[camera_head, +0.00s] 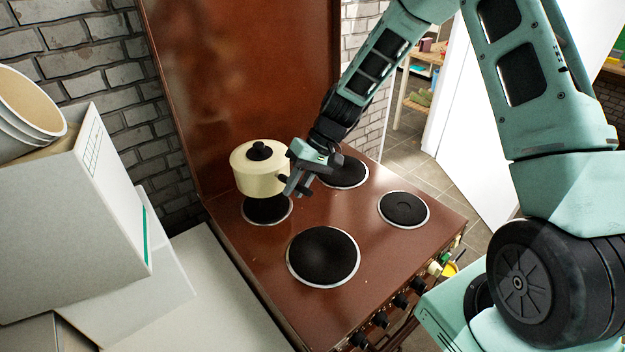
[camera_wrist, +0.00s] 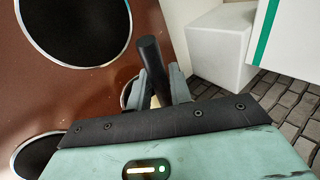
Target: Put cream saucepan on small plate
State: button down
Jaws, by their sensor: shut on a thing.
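The cream saucepan (camera_head: 262,181), with a cream lid and black knob, is upright over the back-left hotplate (camera_head: 268,212). It covers part of that plate; I cannot tell whether it touches it. My gripper (camera_head: 291,184) is shut on the pan's black handle, at the pan's right side. In the wrist view the dark handle (camera_wrist: 150,58) stands between the fingers of my gripper (camera_wrist: 160,88), and the pan body is almost wholly hidden. The other round hotplates are bare: back right (camera_head: 345,172), front right (camera_head: 403,209) and the larger front left (camera_head: 323,257). Which is the small plate is unclear.
The brown stove (camera_head: 375,255) has a tall back panel (camera_head: 250,70) close behind the pan. Knobs (camera_head: 401,301) line its front edge. White boxes (camera_head: 75,220) and a cream container (camera_head: 30,110) are stacked at the left. A pale counter (camera_head: 205,290) adjoins the stove.

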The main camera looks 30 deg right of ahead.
jog(key=shift+w+f+b, duration=0.1)
jog(key=shift+b, duration=0.2)
notch_tip(320, 180, down, 8)
jog(key=b, duration=0.5)
jog(key=shift+b, duration=0.4)
jog(key=shift+f+b, duration=0.35)
dwell(0.7)
jog(key=c, duration=1.2)
grip_release()
jog(key=shift+f, duration=0.1)
jog(key=b+v, duration=0.3)
jog(key=v, duration=1.4)
jog(key=shift+r, duration=0.25)
